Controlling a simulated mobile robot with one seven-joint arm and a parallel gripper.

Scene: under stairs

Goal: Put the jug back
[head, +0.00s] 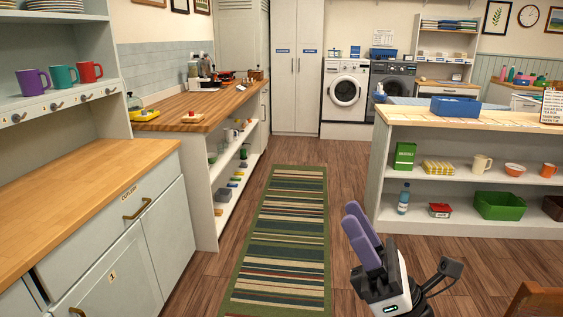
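A cream jug or mug with a handle (481,163) stands upright on the upper shelf of the white island unit at the right. From this distance I cannot tell for sure that it is the jug. Small pale vessels (229,136) also stand on the open shelves under the left worktop, too small to make out. My gripper (350,211), with two purple fingers, is raised over the wood floor at the lower middle, well apart from the shelves. The fingers overlap in this view, so their gap is unclear. I see nothing held between them.
The island shelves (451,182) also hold a green box (405,156), orange bowl (515,169), bottle (404,199) and green crate (499,206). Several mugs (62,76) stand on the left dresser. A striped rug (286,235) covers the clear aisle. A chair (537,302) shows lower right.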

